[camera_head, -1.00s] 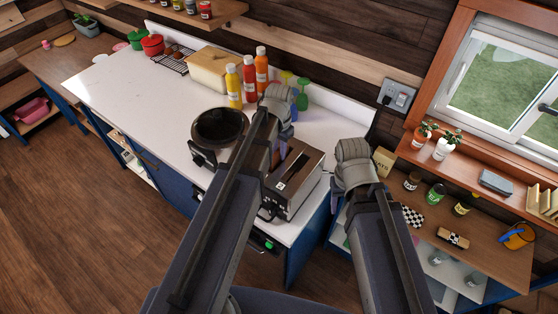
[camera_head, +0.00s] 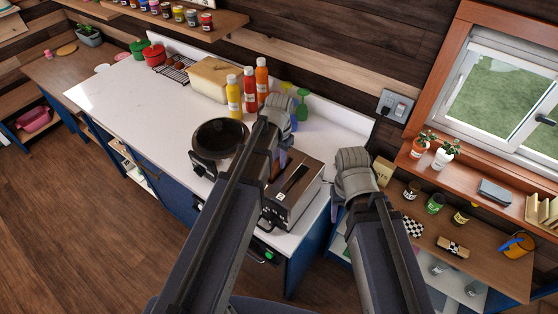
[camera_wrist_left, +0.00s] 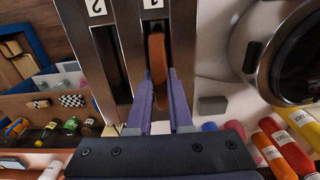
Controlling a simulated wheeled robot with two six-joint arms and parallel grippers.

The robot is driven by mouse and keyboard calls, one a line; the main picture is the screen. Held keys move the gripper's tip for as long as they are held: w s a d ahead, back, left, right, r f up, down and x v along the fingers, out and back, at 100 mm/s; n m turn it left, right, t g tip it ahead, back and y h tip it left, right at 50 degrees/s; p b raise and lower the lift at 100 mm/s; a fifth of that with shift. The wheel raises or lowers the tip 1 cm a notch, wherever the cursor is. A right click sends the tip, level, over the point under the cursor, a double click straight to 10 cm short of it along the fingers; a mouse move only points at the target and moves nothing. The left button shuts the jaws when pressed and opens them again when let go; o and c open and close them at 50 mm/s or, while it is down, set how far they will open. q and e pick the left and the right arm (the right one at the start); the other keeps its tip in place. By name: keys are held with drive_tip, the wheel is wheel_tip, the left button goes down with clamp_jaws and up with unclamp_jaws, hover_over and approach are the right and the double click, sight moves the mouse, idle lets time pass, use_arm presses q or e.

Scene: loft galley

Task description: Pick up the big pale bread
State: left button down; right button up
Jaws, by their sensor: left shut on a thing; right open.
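In the left wrist view a bread slice (camera_wrist_left: 157,58) stands on edge in the toaster slot marked 1, showing a brown crust edge. Its face is hidden, so I cannot tell how pale or big it is. My left gripper (camera_wrist_left: 159,88) has its purple fingers on both sides of the slice's near end and is shut on it. The steel toaster (camera_head: 300,207) stands at the counter's near right end, with my left gripper (camera_head: 284,148) over its far side. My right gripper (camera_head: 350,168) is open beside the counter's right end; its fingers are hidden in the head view.
A dark round pot-like appliance (camera_head: 219,139) stands left of the toaster. Sauce bottles (camera_head: 249,90) and a pale block-shaped object (camera_head: 211,80) stand behind. A shelf with jars (camera_head: 436,203) is at the right. The white counter (camera_head: 125,95) is clear at left.

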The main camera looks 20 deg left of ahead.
use_arm(q)
wheel_tip(320, 180, up, 9)
drive_tip(key=p, duration=0.8)
drive_tip(key=shift+r, duration=0.1)
drive_tip(key=shift+s, duration=0.1)
